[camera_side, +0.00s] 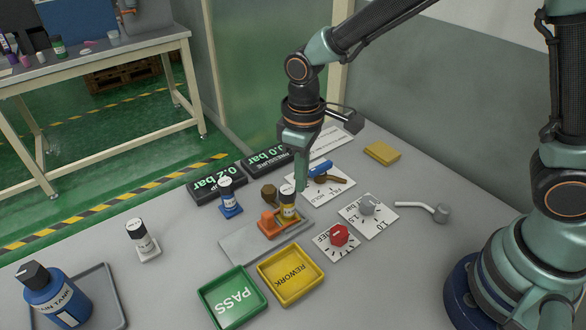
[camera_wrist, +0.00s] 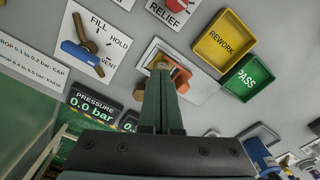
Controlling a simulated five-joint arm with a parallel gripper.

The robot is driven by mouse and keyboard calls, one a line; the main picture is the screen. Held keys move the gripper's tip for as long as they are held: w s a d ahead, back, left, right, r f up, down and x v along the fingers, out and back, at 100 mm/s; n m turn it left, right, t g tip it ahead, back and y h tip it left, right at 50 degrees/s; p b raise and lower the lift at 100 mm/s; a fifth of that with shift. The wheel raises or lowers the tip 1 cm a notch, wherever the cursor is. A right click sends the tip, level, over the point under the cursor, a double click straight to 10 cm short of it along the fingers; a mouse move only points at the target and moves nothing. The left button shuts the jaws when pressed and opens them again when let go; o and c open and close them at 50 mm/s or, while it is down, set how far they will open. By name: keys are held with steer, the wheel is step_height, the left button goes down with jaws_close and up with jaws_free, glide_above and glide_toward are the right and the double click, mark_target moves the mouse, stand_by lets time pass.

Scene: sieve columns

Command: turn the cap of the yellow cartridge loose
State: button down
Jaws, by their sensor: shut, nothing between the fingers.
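The yellow cartridge (camera_side: 289,207) stands upright in an orange holder on a grey plate (camera_side: 240,247) in the side view. Its pale cap (camera_side: 288,190) is on top. My gripper (camera_side: 300,188) points down, its fingertips right beside the cap; I cannot tell whether they touch it. In the wrist view my gripper (camera_wrist: 161,75) shows its two fingers together with nothing between them. The fingers hide most of the cartridge there; a yellowish part (camera_wrist: 159,62) and the orange holder (camera_wrist: 182,79) show around the tips.
A blue cartridge (camera_side: 229,200) and a white one (camera_side: 142,240) stand to the left. The PASS tray (camera_side: 232,297) and REWORK tray (camera_side: 290,274) lie in front. A red knob (camera_side: 339,235), a grey knob (camera_side: 367,205) and a blue-handled valve (camera_side: 320,168) are nearby. Pressure displays (camera_side: 266,160) stand behind.

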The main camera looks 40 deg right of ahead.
step_height(320, 180, up, 4)
stand_by(0.4)
step_height(320, 180, down, 6)
steer(key=shift+s+a, duration=0.25)
steer(key=shift+s, duration=0.15)
stand_by(0.5)
steer(key=shift+w+a, duration=0.25)
steer(key=shift+w, duration=0.4)
stand_by(1.1)
steer(key=shift+w+d+r, duration=0.1)
steer(key=shift+w+d, duration=0.05)
steer(key=shift+w, duration=0.1)
stand_by(0.5)
steer(key=shift+s+d, duration=0.1)
